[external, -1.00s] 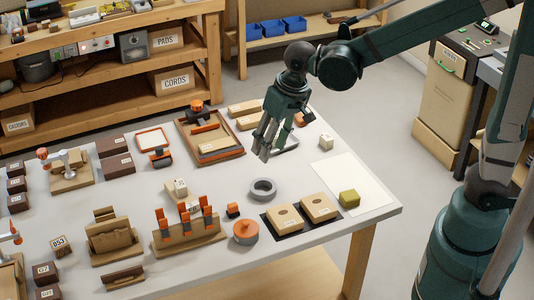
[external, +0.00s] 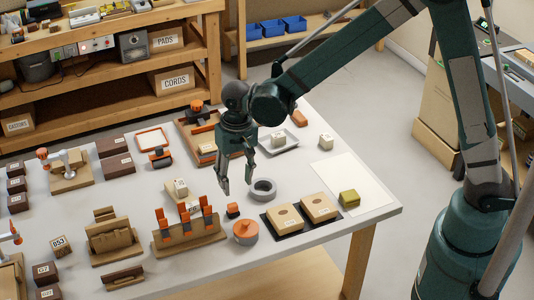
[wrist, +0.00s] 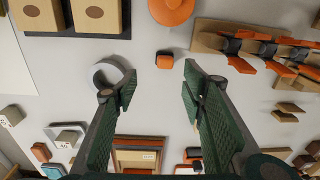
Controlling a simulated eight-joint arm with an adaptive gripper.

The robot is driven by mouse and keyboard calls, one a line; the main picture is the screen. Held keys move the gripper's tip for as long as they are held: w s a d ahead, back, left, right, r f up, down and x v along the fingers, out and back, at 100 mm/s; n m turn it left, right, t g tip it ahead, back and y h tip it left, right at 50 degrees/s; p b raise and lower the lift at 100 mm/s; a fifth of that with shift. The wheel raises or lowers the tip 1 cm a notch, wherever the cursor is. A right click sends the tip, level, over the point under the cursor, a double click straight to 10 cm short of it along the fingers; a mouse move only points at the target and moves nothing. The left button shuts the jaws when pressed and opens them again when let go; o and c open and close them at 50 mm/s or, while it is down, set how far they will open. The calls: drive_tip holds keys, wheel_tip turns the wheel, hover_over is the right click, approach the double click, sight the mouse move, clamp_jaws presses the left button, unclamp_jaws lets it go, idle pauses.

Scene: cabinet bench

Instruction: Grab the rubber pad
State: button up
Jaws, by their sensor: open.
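No part is plainly labelled as the rubber pad. A small orange-and-black block (external: 233,210) is the likeliest match; it lies on the bench beside a round orange knob-like part (external: 246,231). In the wrist view the block (wrist: 165,60) shows just beyond the gap between my fingertips. My gripper (external: 238,187) is open and empty, pointing down above the bench, behind the block in the external view. Its fingers (wrist: 160,80) are spread wide in the wrist view. A grey ring (external: 262,190) lies close to the right finger, which overlaps it in the wrist view (wrist: 103,70).
A wooden holder with orange clamps (external: 188,238) stands left of the block. Two tan boxes (external: 302,215) on a dark mat and an olive block (external: 349,198) are to the right. A white sheet (external: 370,190) covers bare bench at the right.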

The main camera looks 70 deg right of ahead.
sight(233, 205)
drive_tip(key=shift+m+g, duration=0.3)
drive_tip(key=shift+w+a+f, duration=0.1)
drive_tip(key=shift+w+f, duration=0.15)
drive_tip(key=shift+f, duration=0.4)
drive_tip(key=shift+w+a+f, duration=0.1)
drive_tip(key=shift+w+f, duration=0.2)
drive_tip(key=shift+f, duration=0.35)
drive_tip(key=shift+w+f, duration=0.25)
drive_tip(key=shift+f, duration=0.4)
drive_tip(key=shift+f, duration=1.3)
drive_tip(key=shift+s+a+f+b, duration=0.1)
drive_tip(key=shift+f+b, duration=0.7)
drive_tip(key=shift+f, duration=1.8)
drive_tip(key=c, duration=0.9)
